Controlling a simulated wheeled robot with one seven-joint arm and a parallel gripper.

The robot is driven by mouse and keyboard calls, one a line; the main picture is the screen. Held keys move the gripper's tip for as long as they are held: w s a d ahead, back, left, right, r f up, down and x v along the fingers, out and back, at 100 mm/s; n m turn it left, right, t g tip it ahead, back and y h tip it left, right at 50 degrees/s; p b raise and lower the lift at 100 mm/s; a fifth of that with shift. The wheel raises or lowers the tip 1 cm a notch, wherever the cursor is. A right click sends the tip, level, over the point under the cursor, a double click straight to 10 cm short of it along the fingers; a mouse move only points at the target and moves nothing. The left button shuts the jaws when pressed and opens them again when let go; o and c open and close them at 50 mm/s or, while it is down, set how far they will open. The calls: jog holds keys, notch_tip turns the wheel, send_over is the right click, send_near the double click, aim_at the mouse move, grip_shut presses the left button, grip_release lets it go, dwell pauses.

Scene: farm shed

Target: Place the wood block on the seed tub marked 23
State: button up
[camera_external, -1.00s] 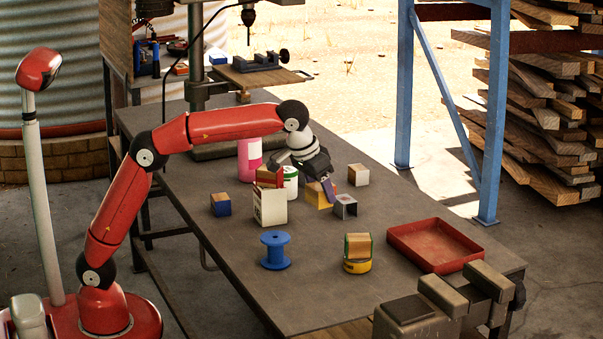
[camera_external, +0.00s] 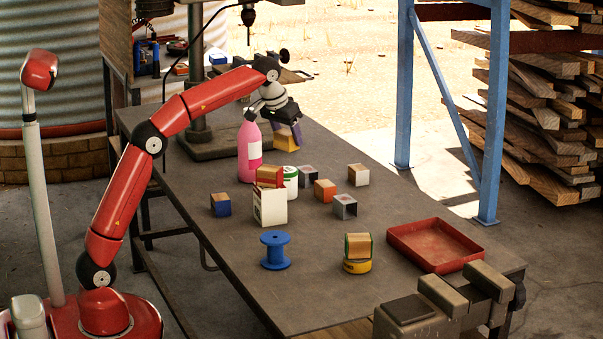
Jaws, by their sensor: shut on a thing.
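My gripper (camera_external: 284,122) is raised over the far part of the table, behind and to the right of the pink bottle. A white tub with a green lid (camera_external: 291,180) stands nearer than the gripper, behind the white carton. A yellow tub (camera_external: 358,266) stands near the front right with a green-sided wood block (camera_external: 358,246) on top. No number is readable on either tub, so I cannot tell which is 23.
The pink bottle (camera_external: 249,152) and white carton (camera_external: 270,205) with a red-sided block (camera_external: 270,176) on it stand left of centre. Several loose blocks, including an orange one (camera_external: 325,190), lie centrally. A blue spool (camera_external: 275,250) and red tray (camera_external: 435,246) are nearer.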

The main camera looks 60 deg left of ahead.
jog(key=shift+f+b, duration=0.9)
jog(key=shift+f, duration=2.05)
jog(key=shift+f, duration=0.15)
jog(key=o, duration=1)
